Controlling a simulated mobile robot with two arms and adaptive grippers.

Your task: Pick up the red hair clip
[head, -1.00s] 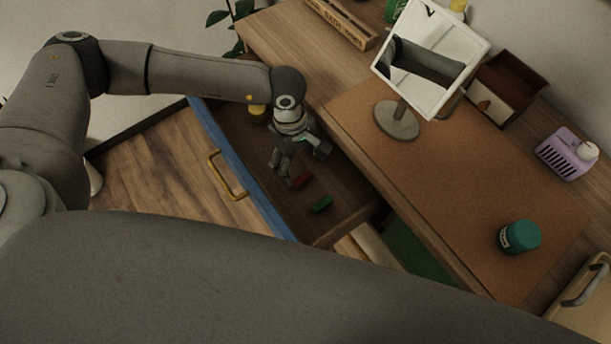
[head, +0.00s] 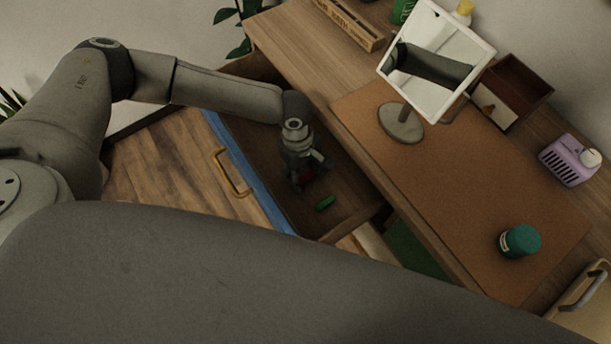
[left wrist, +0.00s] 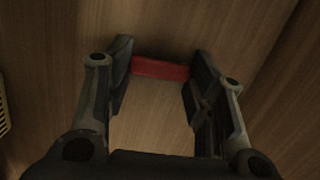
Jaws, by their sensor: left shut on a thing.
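The red hair clip (head: 307,175) lies in the open drawer (head: 262,158), partly hidden by my left gripper (head: 303,180). In the left wrist view the red hair clip (left wrist: 160,68) spans the space between the two fingertips of my left gripper (left wrist: 158,75), and its ends meet the fingers. The left gripper is shut on it, pointing down into the drawer. I cannot tell whether the clip is clear of the drawer floor. My right gripper is not in view.
A green clip (head: 325,203) lies in the drawer close to my left gripper. The blue drawer front (head: 247,178) has a brass handle (head: 231,172). On the desk stand a mirror (head: 436,62), a teal jar (head: 520,240) and a purple box (head: 569,160).

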